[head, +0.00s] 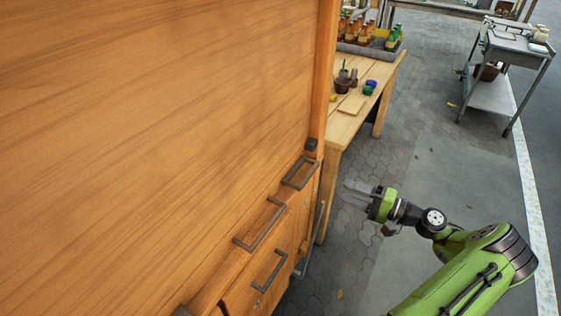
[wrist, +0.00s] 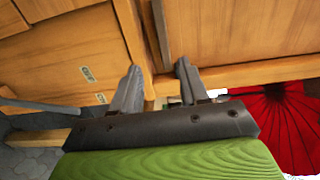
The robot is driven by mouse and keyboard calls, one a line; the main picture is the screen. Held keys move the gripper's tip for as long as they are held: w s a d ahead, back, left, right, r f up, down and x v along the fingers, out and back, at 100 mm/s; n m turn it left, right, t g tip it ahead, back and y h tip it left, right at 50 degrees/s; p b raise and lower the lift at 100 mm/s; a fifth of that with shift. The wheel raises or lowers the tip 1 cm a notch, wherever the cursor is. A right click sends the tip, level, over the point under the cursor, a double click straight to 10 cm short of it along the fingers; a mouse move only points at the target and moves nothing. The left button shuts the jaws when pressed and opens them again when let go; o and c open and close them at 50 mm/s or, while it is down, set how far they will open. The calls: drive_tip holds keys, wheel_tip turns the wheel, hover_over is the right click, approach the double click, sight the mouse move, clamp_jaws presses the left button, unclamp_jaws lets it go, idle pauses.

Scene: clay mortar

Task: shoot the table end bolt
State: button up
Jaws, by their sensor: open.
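My gripper (head: 350,193) is open and empty, out in the air to the right of a tall wooden cabinet (head: 170,110). In the wrist view its two fingers (wrist: 158,68) are apart, pointing at orange wooden panels. A dark upright bar (wrist: 160,35) shows between and beyond the fingertips. I cannot tell whether it touches them. A small dark fitting (head: 311,145) sits at the cabinet's lower right corner. I cannot make out clearly which part is the table end bolt. A small pale metal piece behind the right finger is mostly hidden.
Dark bar handles (head: 260,225) stick out from the cabinet's lower front. A wooden table (head: 345,128) with pots and a tray of bottles stands behind. A grey trolley (head: 495,95) is at the far right. A red umbrella (wrist: 275,125) shows at right. Paving right of the cabinet is open.

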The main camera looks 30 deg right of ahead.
sight(311, 176)
drive_tip(key=b+x, duration=0.1)
drive_tip(key=x, duration=0.4)
drive_tip(key=b+x, duration=0.1)
drive_tip(key=x, duration=0.4)
drive_tip(key=b+x, duration=0.1)
drive_tip(key=x, duration=0.4)
drive_tip(key=shift+w+r, duration=0.2)
drive_tip(key=shift+r, duration=0.05)
clamp_jaws()
